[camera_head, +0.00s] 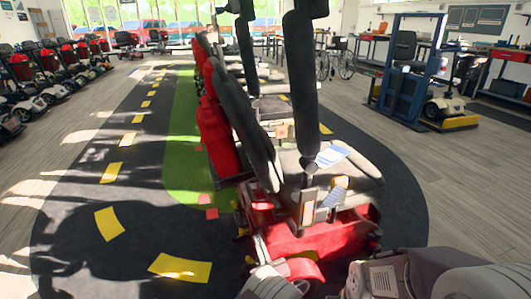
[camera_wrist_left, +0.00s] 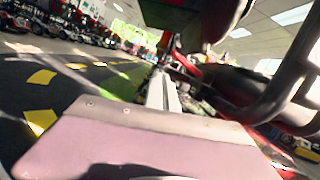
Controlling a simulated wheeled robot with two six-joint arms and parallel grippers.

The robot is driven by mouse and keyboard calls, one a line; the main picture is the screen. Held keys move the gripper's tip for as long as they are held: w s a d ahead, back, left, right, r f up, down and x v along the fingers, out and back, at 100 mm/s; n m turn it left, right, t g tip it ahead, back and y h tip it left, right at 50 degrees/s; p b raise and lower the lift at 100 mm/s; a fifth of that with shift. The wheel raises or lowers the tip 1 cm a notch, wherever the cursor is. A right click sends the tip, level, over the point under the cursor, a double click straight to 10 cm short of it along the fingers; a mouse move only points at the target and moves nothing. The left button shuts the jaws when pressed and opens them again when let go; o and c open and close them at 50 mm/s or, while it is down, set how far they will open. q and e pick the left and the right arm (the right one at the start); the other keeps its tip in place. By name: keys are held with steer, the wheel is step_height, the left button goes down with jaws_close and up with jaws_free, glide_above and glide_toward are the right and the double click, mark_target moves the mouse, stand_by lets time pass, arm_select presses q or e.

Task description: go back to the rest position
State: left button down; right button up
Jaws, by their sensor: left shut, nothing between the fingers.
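The task names no object. My left gripper (camera_wrist_left: 163,88) shows in the left wrist view as a narrow pale bar beyond a broad mauve plate. It is shut, with nothing held. A dark seat-like part hangs above it, and dark curved tubing lies to its right; I cannot tell whether they touch it. In the head view, pale grey parts of my arms show at the bottom edge, close to the nearest scooter's red base (camera_head: 325,235). The left fingertips are hard to make out there. My right gripper is not in view.
A row of scooters with dark seats (camera_head: 345,175) and raised black armrests (camera_head: 303,85) stands directly ahead. More scooters (camera_head: 45,75) line the left wall. A blue lift frame (camera_head: 412,70) stands at the back right. Grey floor (camera_head: 455,165) is open to the right.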

arm_select(q)
steer(key=w+a+r+n+g+y+p, duration=0.1)
steer(key=w+a+r+n+y, duration=0.1)
steer(key=a+r, duration=0.35)
steer(key=w+a+r+n+y+p, duration=0.1)
steer(key=a+r+n+y+p, duration=0.15)
steer(key=r, duration=0.55)
steer(key=s+a+r+n+g+y+p, duration=0.25)
steer(key=a+r+n+g+y, duration=0.35)
steer(key=a+r, duration=0.45)
steer(key=s+a+r+n+g+h+p, duration=0.25)
steer(key=s+a+n+g, duration=0.35)
steer(key=s+a+g, duration=0.45)
steer(key=s+a+f+n+g+h+p, duration=0.1)
steer(key=s+f+n+g+h, duration=0.15)
steer(key=s, duration=0.45)
steer(key=s+a+f+n+g+h+p, duration=0.1)
steer(key=s+a+f+n+h+p, duration=0.15)
steer(key=s, duration=0.35)
steer(key=s+d+f+n+h, duration=0.4)
steer(key=s+d+f+h, duration=0.15)
steer(key=d, duration=0.25)
steer(key=w+d+f+n+t+h, duration=0.25)
steer(key=d+n+h, duration=0.25)
steer(key=d, duration=0.4)
step_height(320, 180, up, 38)
steer(key=p, duration=3.7)
steer(key=shift+m+p, duration=0.35)
